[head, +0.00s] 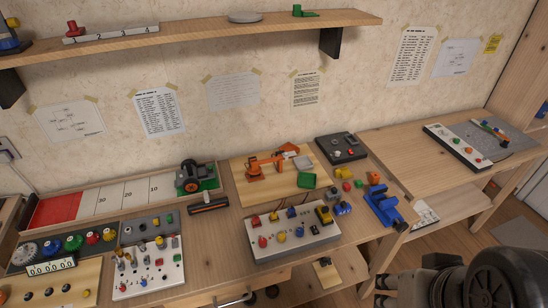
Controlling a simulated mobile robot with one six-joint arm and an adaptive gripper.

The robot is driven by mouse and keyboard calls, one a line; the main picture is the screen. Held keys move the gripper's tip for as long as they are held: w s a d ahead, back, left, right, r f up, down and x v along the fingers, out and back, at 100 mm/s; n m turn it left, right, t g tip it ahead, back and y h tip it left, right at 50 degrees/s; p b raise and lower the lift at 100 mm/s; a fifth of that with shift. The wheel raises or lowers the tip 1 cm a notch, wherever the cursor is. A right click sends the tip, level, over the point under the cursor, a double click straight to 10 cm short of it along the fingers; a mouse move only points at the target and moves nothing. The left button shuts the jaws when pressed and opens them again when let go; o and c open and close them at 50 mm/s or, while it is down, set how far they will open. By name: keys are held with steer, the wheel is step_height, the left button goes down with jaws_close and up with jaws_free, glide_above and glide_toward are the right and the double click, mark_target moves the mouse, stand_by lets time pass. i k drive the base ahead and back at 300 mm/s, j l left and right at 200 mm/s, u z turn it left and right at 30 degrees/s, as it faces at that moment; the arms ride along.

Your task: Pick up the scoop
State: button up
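I cannot clearly tell which thing is the scoop. A small orange flat piece (287,149) lies at the back of a light wooden board, beside an orange toy arm (262,166), and its shape is too small to make out. My arm's dark end shows in the bottom right corner, with my gripper (382,291) at its left side, partly cut off by the frame. It is in front of the bench and apart from everything on it. Whether its fingers are open or shut does not show.
A shelf (200,40) runs above. The right-hand table (400,140) has bare room at its left.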

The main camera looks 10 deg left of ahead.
mark_target(344, 173)
steer(key=i+z, duration=0.15)
steer(key=i, duration=1)
